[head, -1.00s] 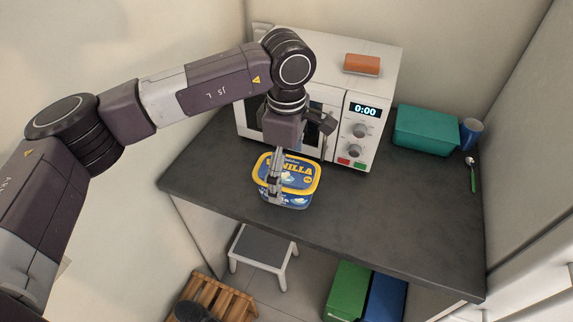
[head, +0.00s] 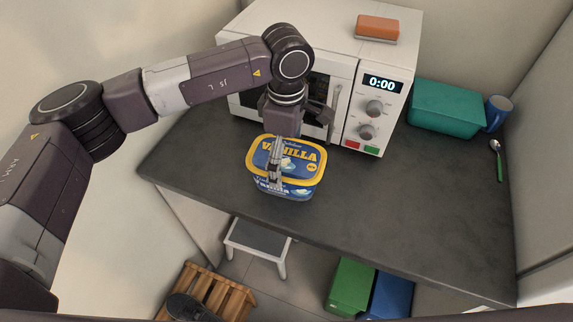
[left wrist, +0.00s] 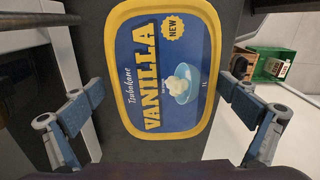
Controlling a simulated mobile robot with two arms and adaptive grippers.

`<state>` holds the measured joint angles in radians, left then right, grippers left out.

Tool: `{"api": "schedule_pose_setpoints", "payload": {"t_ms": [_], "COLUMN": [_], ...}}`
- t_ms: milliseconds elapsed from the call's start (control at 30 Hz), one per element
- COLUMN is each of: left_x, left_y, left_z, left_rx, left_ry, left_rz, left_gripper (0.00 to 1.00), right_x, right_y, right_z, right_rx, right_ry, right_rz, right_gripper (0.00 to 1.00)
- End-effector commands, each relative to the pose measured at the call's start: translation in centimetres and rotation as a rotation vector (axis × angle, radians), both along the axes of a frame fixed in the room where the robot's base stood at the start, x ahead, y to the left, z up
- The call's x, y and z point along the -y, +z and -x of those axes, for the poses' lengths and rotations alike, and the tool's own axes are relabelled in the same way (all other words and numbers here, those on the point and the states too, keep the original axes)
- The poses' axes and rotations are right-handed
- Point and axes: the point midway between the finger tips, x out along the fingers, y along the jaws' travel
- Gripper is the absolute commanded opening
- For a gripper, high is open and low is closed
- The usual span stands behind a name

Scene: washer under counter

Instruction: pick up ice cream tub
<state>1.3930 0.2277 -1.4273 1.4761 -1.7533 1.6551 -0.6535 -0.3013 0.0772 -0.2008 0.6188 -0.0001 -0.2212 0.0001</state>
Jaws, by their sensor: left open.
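The ice cream tub (head: 300,158) is blue with a yellow-rimmed lid reading "VANILLA". It stands upright on the dark counter, in front of the microwave. My left gripper (head: 275,175) is over the tub's front left part in the head view and hides some of it. In the left wrist view the tub's lid (left wrist: 168,68) lies between the two spread fingers of my left gripper (left wrist: 160,120), with a gap on each side. The left gripper is open and holds nothing. My right gripper is not in view.
The white microwave (head: 345,112) stands close behind the tub, with an orange block (head: 378,28) on top. The counter (head: 400,215) right of the tub is clear.

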Motion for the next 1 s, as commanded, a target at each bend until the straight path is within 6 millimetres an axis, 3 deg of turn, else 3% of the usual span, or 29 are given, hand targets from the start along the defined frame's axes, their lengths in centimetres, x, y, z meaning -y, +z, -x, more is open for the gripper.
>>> {"api": "schedule_pose_setpoints", "payload": {"t_ms": [200,333,633,1000], "left_x": [0.0,0.0,0.1,0.1], "left_y": [-2.3,-4.2,-5.0,-4.9], "left_z": [0.7,0.6,0.5,0.5], "left_rx": [-0.004,-0.002,0.0,0.0], "left_ry": [0.0,0.001,0.0,0.0], "left_rz": [-0.001,-0.001,0.0,0.0], "left_gripper": [1.0,1.0,1.0,0.6], "right_x": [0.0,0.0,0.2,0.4], "right_y": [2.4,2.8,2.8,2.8], "right_z": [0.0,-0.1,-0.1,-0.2], "right_rx": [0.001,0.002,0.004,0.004], "right_ry": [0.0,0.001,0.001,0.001], "right_rz": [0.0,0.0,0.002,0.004], "right_gripper": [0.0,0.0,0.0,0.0]}}
